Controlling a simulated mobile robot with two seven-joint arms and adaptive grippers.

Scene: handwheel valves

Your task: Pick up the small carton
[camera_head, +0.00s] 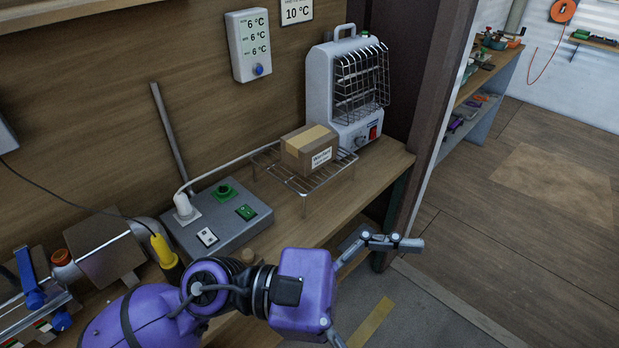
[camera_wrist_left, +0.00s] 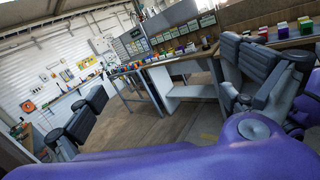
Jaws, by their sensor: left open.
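The small carton (camera_head: 306,153) is a brown box with a lighter tape strip and a white label. It sits on a wire rack (camera_head: 290,183) on the wooden bench, in front of the heater. My left gripper (camera_head: 383,296) is open and empty, off the front edge of the bench, nearer the camera and to the right of the carton. One of its fingers runs out of the bottom of the head view. In the left wrist view the two fingers (camera_wrist_left: 178,92) stand wide apart with nothing between them; the carton does not show there. My right gripper is not in view.
A white heater (camera_head: 345,85) with a wire guard stands right behind the carton. A grey switch box (camera_head: 217,222) with a plug and cable is left of the rack. A dark post (camera_head: 425,110) bounds the bench's right end. Open floor (camera_head: 540,240) lies to the right.

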